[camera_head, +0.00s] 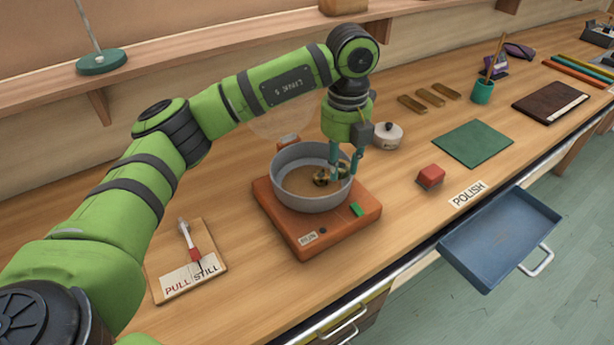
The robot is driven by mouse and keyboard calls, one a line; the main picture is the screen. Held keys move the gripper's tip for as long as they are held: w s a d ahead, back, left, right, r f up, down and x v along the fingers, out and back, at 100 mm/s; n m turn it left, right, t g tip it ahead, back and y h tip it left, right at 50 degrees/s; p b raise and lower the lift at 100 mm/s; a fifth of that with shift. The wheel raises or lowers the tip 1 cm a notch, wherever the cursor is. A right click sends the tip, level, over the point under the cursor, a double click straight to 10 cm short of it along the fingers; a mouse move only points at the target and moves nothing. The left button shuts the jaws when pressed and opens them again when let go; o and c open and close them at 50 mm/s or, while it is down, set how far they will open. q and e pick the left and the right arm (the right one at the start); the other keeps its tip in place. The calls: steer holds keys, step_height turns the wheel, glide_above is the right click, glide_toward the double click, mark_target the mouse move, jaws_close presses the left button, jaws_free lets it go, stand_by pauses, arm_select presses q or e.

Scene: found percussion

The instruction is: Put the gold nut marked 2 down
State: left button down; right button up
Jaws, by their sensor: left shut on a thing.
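The gripper points down into a grey round pan (283,188) and is shut on the piece. The fingers partly cover it. I cannot read a number on it, and I cannot tell whether it touches the pan's floor. The pan sits on an orange-red base (345,222) with a small label and a green patch on its front. My right gripper is not in view.
A white lidded pot (387,136) stands behind the gripper. A green mat (473,143) lies farther back. A PULL STILL board (188,262) is at left.

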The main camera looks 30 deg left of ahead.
arm_select(q)
steer(key=p, duration=0.3)
glide_above(302, 190)
steer(key=f, duration=0.4)
steer(key=shift+d+f, duration=0.2)
steer(key=shift+f, duration=0.15)
steer(key=shift+a+f, duration=0.2)
step_height(302, 190, down, 3)
steer(key=shift+f+p, duration=0.1)
steer(key=shift+p, duration=0.65)
steer(key=shift+f, duration=0.45)
steer(key=shift+f, duration=0.1)
steer(key=shift+f, duration=0.15)
steer(key=c, duration=0.9)
jaws_free()
